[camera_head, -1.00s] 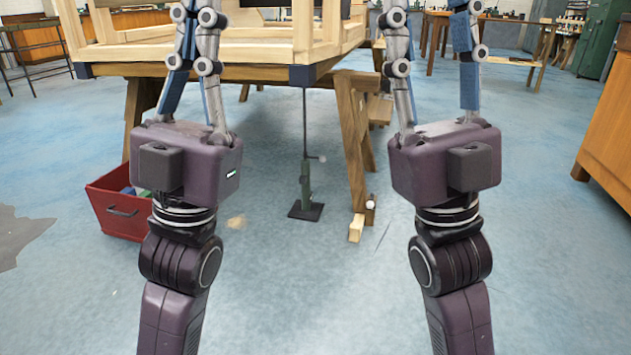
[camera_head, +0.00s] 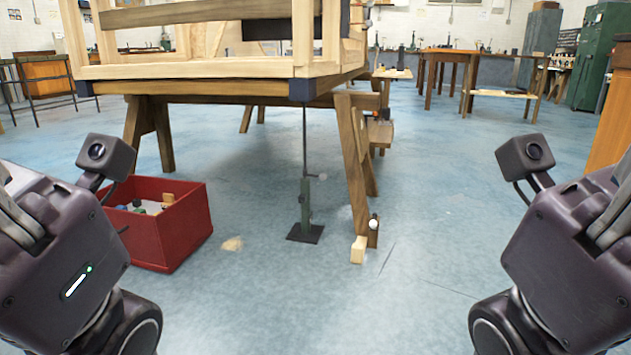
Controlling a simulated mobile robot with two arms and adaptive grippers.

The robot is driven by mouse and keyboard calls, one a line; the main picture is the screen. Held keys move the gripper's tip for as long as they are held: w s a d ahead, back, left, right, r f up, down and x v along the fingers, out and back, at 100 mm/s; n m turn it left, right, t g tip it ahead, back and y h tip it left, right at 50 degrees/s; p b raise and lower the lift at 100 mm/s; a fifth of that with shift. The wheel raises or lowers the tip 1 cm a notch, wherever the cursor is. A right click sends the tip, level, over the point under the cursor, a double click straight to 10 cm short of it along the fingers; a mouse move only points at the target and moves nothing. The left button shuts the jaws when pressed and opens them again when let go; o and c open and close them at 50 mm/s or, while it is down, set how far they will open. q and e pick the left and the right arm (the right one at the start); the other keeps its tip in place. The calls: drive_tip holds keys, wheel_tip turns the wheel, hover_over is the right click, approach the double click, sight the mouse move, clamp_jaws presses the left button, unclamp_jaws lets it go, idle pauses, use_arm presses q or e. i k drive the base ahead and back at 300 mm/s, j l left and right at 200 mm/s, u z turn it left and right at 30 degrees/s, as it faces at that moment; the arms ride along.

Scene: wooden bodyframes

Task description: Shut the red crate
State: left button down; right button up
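The red crate (camera_head: 188,228) stands on the floor at the left, beside and partly under the wooden workbench. Its top is open and several small items, white, green and dark, show inside. Its left end is hidden behind my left arm. My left gripper (camera_head: 20,212) is at the left edge, in front of the crate and apart from it. My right gripper (camera_head: 612,215) is at the right edge, far from the crate. The fingertips of both are cut off by the picture edges, so their opening cannot be seen.
The wooden workbench (camera_head: 210,88) carries a pale wooden frame (camera_head: 200,68) above the crate. A green stand (camera_head: 305,205) and a trestle leg (camera_head: 355,165) are to the crate's right. A small wood block (camera_head: 358,250) lies by that leg.

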sight(160, 242)
drive_tip(key=u, duration=1.15)
